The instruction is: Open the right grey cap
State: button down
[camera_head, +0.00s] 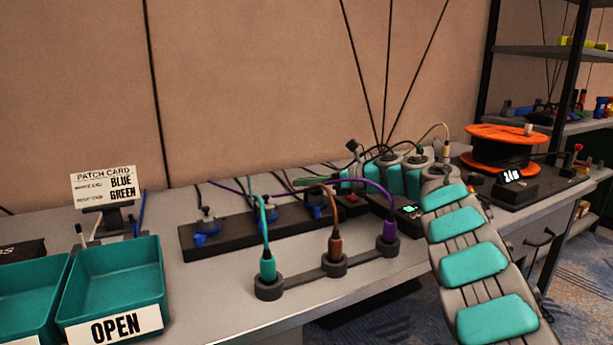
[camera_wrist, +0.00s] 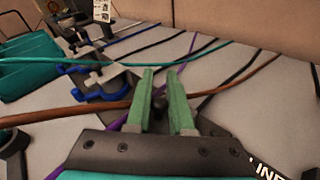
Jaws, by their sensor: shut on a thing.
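A dark bar (camera_head: 235,233) on the bench carries grey caps with blue latches. The left cap (camera_head: 207,222) and middle cap (camera_head: 262,210) stand on it, the middle one with a blue latch (camera_wrist: 88,90) left of my gripper in the wrist view. The right grey cap (camera_head: 317,204) is at the bar's right end, partly hidden by cables and my gripper. My gripper (camera_head: 301,182) comes in from the right at that cap. In the wrist view its green fingers (camera_wrist: 160,73) flank a small dark knob (camera_wrist: 160,103), apparently part of the right cap; the rest is hidden.
Teal, brown and purple cables rise from a front holder (camera_head: 334,265) and arch close to my gripper. Teal bins (camera_head: 113,285) and a patch card (camera_head: 103,186) stand left. An orange spool (camera_head: 505,147) stands right. The front bench strip between bins and holder is clear.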

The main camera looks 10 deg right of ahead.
jog(key=shift+w+a+r+m+g+h, duration=0.1)
jog(key=shift+w+m+g+h, duration=0.15)
jog(key=shift+m+g+h, duration=0.2)
jog(key=shift+w+a+r+m+g+h, duration=0.1)
jog(key=shift+w+m+g+h, duration=0.1)
jog(key=shift+m+g+h, duration=0.25)
jog(key=shift+m+g, duration=0.3)
dwell(0.3)
jog(key=c, duration=0.8)
grip_release()
jog(key=shift+c, duration=0.2)
jog(key=shift+d, duration=0.1)
jog(key=v, duration=0.6)
jog(key=shift+r, duration=0.15)
jog(key=shift+s+d+r, duration=0.2)
jog(key=shift+d, duration=0.45)
